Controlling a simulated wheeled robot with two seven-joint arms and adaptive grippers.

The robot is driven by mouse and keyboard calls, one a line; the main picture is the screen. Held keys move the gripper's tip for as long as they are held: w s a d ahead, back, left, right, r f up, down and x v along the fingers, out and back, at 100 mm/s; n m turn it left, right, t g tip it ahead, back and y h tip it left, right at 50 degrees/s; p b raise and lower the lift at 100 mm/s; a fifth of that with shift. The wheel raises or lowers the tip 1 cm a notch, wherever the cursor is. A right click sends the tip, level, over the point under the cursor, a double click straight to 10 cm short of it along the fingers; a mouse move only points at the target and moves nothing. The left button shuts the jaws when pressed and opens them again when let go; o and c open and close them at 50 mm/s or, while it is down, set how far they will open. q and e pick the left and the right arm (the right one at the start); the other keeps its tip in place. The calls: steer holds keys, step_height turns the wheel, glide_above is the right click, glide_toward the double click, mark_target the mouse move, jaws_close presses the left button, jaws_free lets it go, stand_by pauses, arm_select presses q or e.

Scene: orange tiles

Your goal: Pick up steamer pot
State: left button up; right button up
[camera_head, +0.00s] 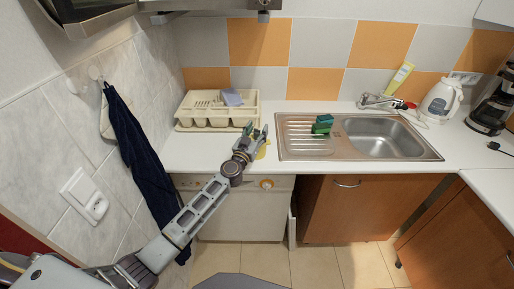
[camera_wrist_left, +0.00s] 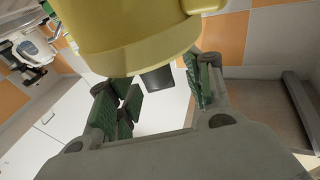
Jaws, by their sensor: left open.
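The steamer pot is yellow and mostly hidden behind my left gripper in the head view, with a small part (camera_head: 263,151) showing on the counter near its front edge. In the left wrist view its yellow body (camera_wrist_left: 125,42) is large and close, at the top. A short dark grey part, perhaps its handle (camera_wrist_left: 158,78), sticks out toward my left gripper. My left gripper (camera_head: 257,131) is open at the pot. Its green finger pads (camera_wrist_left: 155,98) stand apart on either side of the dark part in the wrist view; contact cannot be told. My right gripper is not in view.
A cream dish rack (camera_head: 190,121) with a blue-grey sponge or cloth stands left at the back. A steel sink (camera_head: 345,153) with green items on its drainer lies to the right. A white kettle (camera_head: 440,100) and a coffee maker (camera_head: 494,108) stand far right.

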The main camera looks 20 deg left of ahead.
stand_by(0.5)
arm_select(q)
jaws_close()
steer(key=shift+w+r, duration=0.1)
